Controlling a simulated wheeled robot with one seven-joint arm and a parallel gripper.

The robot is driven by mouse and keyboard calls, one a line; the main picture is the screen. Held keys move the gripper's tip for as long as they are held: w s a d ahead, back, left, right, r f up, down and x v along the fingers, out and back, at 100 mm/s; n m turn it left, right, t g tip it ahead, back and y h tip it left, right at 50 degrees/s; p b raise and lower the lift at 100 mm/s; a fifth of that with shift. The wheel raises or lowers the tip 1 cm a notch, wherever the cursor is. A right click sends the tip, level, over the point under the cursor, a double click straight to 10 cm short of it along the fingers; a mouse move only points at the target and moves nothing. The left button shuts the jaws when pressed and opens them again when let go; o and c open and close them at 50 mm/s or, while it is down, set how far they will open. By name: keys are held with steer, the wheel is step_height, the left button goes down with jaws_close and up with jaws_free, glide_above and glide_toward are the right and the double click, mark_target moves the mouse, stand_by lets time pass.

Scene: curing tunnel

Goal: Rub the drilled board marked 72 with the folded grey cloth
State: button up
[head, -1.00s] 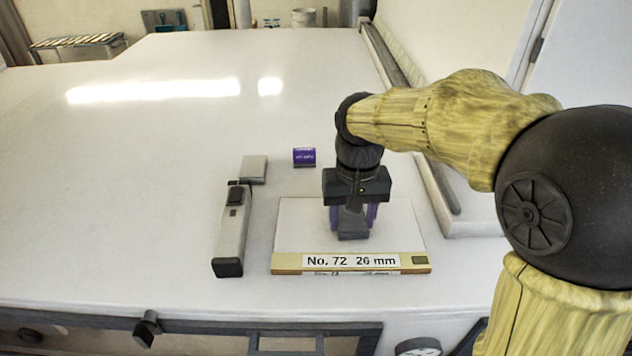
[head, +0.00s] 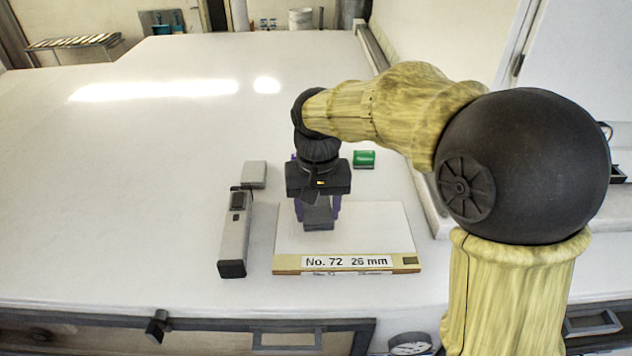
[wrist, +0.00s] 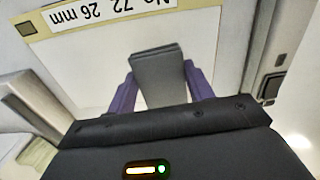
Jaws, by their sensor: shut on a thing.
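The drilled board marked 72 (head: 375,228) lies flat on the white table, its "No. 72 26 mm" label facing front. The label side of the board also shows at the top of the wrist view (wrist: 90,50). My gripper (head: 318,212) is over the left part of the board, its purple fingers shut on the folded grey cloth (head: 318,220). In the wrist view the cloth (wrist: 158,70) sticks out between the fingers, over the board's pale face. It appears to be down at the board, but I cannot tell whether it touches. No drilled holes are visible.
A grey handheld device (head: 234,235) lies close left of the board, with a small grey block (head: 254,173) behind it. A green block (head: 364,159) stands behind the board. A raised rail (head: 425,190) runs along the right. The table's left side is clear.

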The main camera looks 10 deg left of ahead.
steer(key=r+p, duration=0.2)
steer(key=r, duration=0.1)
steer(key=shift+w+r, duration=0.2)
steer(key=shift+r, duration=0.05)
steer(key=shift+s+a+r+p, duration=0.15)
steer(key=shift+s+r+p, duration=0.2)
steer(key=shift+r+p, duration=0.35)
steer(key=shift+f, duration=0.1)
steer(key=shift+w, duration=0.15)
